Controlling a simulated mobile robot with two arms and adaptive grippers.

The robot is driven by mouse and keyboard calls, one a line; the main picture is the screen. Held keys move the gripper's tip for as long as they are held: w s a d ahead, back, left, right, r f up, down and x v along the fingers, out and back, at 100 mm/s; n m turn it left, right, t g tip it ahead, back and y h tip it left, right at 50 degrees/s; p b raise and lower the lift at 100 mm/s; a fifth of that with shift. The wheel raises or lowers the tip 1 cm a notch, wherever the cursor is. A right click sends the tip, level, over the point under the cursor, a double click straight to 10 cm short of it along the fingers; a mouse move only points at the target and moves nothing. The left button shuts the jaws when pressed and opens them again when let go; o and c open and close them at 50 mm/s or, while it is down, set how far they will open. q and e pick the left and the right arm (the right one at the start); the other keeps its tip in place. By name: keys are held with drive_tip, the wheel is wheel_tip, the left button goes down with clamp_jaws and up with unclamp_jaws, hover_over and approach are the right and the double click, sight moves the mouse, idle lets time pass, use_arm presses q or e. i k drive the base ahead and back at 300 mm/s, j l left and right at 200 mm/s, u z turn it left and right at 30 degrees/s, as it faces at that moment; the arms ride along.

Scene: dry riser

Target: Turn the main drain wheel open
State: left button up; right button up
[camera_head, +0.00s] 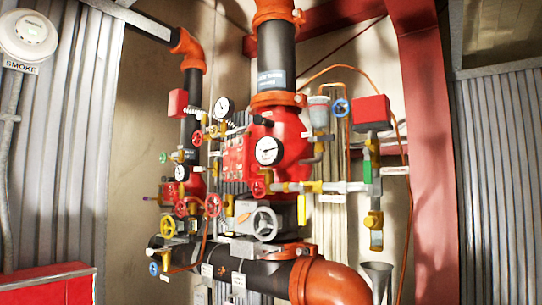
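Neither of my grippers is in view. Blue handwheels are at the upper right (341,108) and lower left (153,268). Several white labels are too small to read, so I cannot tell which wheel is the main drain.
A red valve body (285,140) with a round gauge (268,150) is on the thick vertical pipe. An orange elbow (328,284) is below. A grey funnel (377,275) and a red steel column (425,150) are right. A red cabinet (45,287) is lower left.

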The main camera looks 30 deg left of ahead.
sight(212, 205)
drive_tip(key=u, duration=1.35)
drive_tip(key=i+l+u, duration=0.25)
drive_tip(key=l+u, duration=0.3)
drive_tip(key=j, duration=0.1)
